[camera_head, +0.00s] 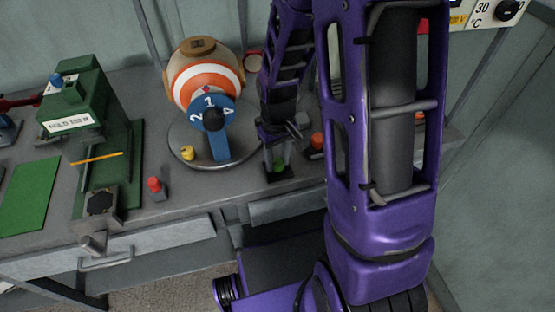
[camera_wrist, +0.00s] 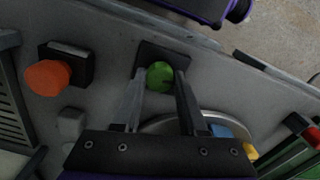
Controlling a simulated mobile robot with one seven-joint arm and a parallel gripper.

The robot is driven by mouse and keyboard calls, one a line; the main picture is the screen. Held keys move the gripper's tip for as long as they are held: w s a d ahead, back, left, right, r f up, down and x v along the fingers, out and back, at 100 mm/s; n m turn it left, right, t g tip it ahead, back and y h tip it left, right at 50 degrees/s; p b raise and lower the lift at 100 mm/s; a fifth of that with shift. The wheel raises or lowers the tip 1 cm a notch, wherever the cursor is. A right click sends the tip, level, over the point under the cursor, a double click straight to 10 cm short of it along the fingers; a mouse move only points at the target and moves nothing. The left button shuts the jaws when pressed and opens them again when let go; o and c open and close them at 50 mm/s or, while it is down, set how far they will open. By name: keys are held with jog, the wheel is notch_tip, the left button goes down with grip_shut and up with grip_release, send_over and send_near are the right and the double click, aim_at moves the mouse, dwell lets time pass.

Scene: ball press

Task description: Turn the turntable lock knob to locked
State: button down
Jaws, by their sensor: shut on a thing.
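A round green knob (camera_wrist: 159,76) sits on a dark square base at the front edge of the grey bench. It also shows in the head view (camera_head: 279,167), just right of the round turntable (camera_head: 183,140). My gripper (camera_wrist: 161,84) reaches down over the green knob, with one finger on each side, and is shut on it. In the head view my gripper (camera_head: 278,154) partly covers the knob. No label on the knob is readable, so I cannot tell its setting.
A striped orange-and-white ball (camera_head: 207,82) stands on the turntable behind a blue numbered dial (camera_head: 222,112). A small yellow knob (camera_head: 187,153) is at the turntable's left. An orange knob (camera_head: 317,141) is close right of my gripper. A red knob (camera_head: 154,184) and green press (camera_head: 85,105) stand left.

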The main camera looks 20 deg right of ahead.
aim_at(278, 161)
jog(key=shift+m, duration=1.2)
jog(key=shift+r, duration=0.1)
jog(key=shift+c, duration=2.2)
grip_release()
notch_tip(278, 161, up, 17)
jog(key=p, duration=0.2)
jog(key=shift+r+p, duration=0.2)
jog(key=shift+p, duration=0.15)
jog(key=shift+w, duration=0.1)
